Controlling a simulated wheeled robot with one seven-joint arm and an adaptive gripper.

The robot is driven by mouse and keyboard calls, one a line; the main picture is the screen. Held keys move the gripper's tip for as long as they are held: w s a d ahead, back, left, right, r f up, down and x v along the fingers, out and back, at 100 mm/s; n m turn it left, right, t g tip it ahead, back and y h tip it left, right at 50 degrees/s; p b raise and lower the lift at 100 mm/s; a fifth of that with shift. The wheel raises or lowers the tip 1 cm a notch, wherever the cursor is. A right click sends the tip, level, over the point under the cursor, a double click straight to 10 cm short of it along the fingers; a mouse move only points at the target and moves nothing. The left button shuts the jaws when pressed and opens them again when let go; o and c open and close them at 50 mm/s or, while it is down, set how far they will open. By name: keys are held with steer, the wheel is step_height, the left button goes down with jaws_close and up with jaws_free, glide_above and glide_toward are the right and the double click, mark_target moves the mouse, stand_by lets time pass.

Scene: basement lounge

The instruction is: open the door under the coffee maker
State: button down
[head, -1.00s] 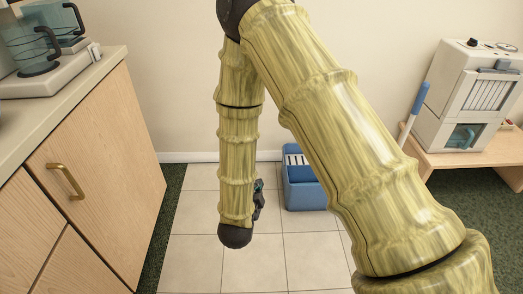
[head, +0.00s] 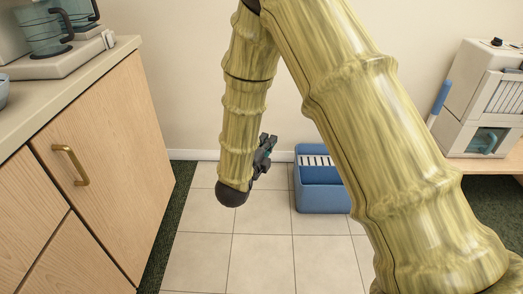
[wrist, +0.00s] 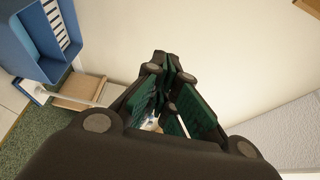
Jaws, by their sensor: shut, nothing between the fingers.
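The coffee maker (head: 73,62) stands on the counter at the upper left of the head view, with dark-handled glass jugs. Below it is a light wood cabinet door (head: 120,135) with a brass bar handle (head: 70,165) near its left edge. The door looks closed. My gripper (head: 267,149) is in the middle of the head view, partly behind my arm, well to the right of the door and apart from it. In the wrist view my gripper (wrist: 168,68) has its green-padded fingers together, with nothing between them. The door and handle are not in the wrist view.
A blue bin (head: 322,195) stands on the tiled floor by the back wall; it also shows in the wrist view (wrist: 30,45). A white machine (head: 480,110) sits on a low wooden bench at right. Tiled floor between cabinet and bin is clear. A bowl (head: 3,92) edges the counter.

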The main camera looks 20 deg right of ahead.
steer(key=shift+b+x, duration=0.55)
steer(key=shift+x, duration=2.4)
